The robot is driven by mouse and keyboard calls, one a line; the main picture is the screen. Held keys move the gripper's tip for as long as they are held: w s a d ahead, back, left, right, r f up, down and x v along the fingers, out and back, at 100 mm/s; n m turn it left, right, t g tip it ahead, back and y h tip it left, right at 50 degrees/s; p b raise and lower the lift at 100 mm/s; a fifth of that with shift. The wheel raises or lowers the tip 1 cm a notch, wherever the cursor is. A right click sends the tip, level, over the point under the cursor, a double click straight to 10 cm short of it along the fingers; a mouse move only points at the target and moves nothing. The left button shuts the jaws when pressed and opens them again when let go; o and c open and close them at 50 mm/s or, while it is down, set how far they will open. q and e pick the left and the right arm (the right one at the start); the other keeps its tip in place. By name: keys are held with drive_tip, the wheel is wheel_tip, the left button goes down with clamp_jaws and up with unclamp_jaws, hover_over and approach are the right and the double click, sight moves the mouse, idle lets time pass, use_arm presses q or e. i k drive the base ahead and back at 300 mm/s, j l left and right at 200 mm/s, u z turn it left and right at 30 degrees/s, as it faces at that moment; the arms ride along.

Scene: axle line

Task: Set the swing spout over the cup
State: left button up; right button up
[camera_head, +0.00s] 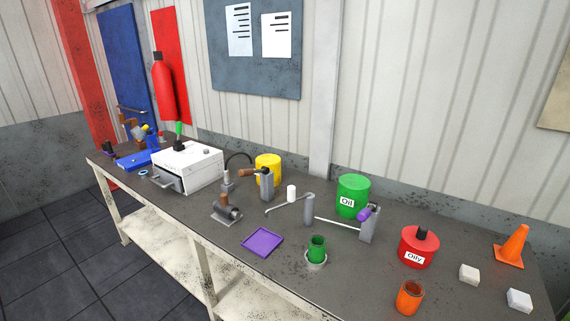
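A thin grey spout (289,204) with a bent tip reaches left from the top of a grey post (309,209) near the middle of the bench. Its tip hangs over bare bench top. A green cup (317,244) stands upright on a small pale ring in front of that post, apart from the spout tip. An orange cup (410,296) stands at the front right edge; which cup the task names I cannot tell. Neither of my grippers is in view.
A purple tray (262,242) lies left of the green cup. A grey stand with a purple handle (367,213), a green oil can (353,196) and a red can (419,247) stand to the right. A white box (189,167) stands left. Bench room is clear around the spout tip.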

sight(291, 198)
drive_tip(key=i+j+z, duration=0.15)
drive_tip(key=j, duration=0.5)
drive_tip(key=i+j+z, duration=0.1)
drive_tip(key=i+j, duration=0.2)
drive_tip(key=j, duration=0.35)
drive_tip(key=i+j+z, duration=0.15)
drive_tip(key=j, duration=0.55)
drive_tip(key=i+j+z, duration=0.15)
drive_tip(key=j, duration=0.55)
drive_tip(key=i+j+z, duration=0.15)
drive_tip(key=j, duration=0.6)
drive_tip(key=j+z, duration=0.1)
drive_tip(key=j, duration=0.6)
drive_tip(key=i, duration=0.05)
